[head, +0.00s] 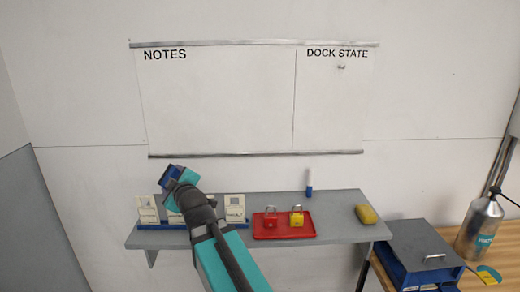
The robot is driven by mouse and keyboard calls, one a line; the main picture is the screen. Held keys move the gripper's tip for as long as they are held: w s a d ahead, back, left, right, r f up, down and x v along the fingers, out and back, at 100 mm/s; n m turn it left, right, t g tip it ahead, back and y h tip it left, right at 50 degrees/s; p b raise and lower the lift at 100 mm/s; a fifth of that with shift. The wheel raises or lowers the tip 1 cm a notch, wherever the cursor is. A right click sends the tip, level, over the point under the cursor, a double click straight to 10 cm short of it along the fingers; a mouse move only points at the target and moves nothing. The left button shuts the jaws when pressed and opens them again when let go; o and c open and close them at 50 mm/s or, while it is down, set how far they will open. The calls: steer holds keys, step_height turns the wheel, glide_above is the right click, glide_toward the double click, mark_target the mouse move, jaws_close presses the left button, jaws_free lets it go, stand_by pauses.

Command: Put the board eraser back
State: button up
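My gripper (176,177) is raised in front of the wall, over the left part of the grey shelf and below the whiteboard's lower left corner. A small dark blue block (170,173), which looks like the board eraser, is at its fingertips, and the gripper appears shut on it. The fingers are partly hidden by the wrist. The whiteboard (220,100) has "NOTES" on the left and "DOCK STATE" on the right, with a small grey mark under the latter. A metal ledge (255,154) runs along its lower edge.
The shelf (340,232) holds a blue card rack (150,226), partly behind my arm, a red tray (270,236) with red and yellow padlocks, an upright blue-and-white marker (309,184) and a yellow sponge-like block (367,214). A blue-grey box (420,252) and metal bottle (479,230) stand right.

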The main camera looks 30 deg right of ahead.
steer(key=shift+o, duration=0.2)
steer(key=shift+w+d+r+g+p, duration=0.15)
steer(key=shift+r+p, duration=0.25)
steer(key=shift+p, duration=0.6)
steer(key=shift+d+r+g+p, duration=0.15)
steer(key=shift+r+p, duration=0.2)
steer(key=shift+p, duration=0.65)
steer(key=shift+a+r+p, duration=0.15)
steer(key=shift+r+p, duration=0.3)
steer(key=shift+r, duration=0.2)
